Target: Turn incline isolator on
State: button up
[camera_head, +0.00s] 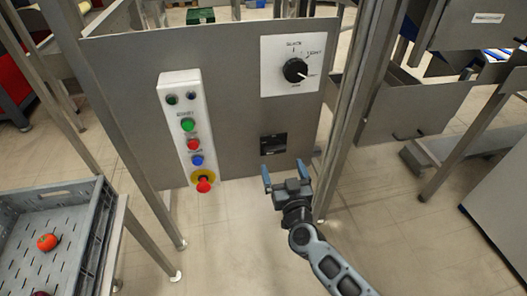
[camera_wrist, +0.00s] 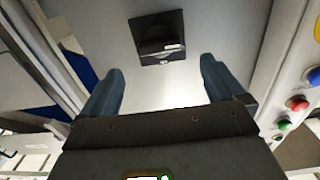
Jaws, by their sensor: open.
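A small black switch unit (camera_head: 273,144) sits low on the grey panel (camera_head: 228,120); I cannot read its label, so I cannot confirm it is the incline isolator. In the wrist view this black unit (camera_wrist: 158,36) is a square plate with a dark protruding part and a small pale label, ahead of the fingers. A black rotary knob (camera_head: 295,70) on a white plate is higher up, its pointer toward lower right. My gripper (camera_head: 285,169) is open and empty, just below the black unit in the head view; its fingers (camera_wrist: 161,70) appear apart from it.
A white button box (camera_head: 183,100) with green, red and blue buttons and a red emergency stop (camera_head: 204,185) is left of the unit. A steel post (camera_head: 345,110) stands close on the right. A grey crate (camera_head: 92,240) holding a tomato (camera_head: 47,242) is at lower left.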

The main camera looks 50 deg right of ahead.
aim_at(276, 151)
jog(key=b+x, duration=0.1)
jog(key=x, duration=0.6)
jog(key=shift+w+d, duration=0.1)
jog(key=shift+w, duration=0.05)
jog(key=shift+c, duration=0.3)
jog(key=c, duration=1)
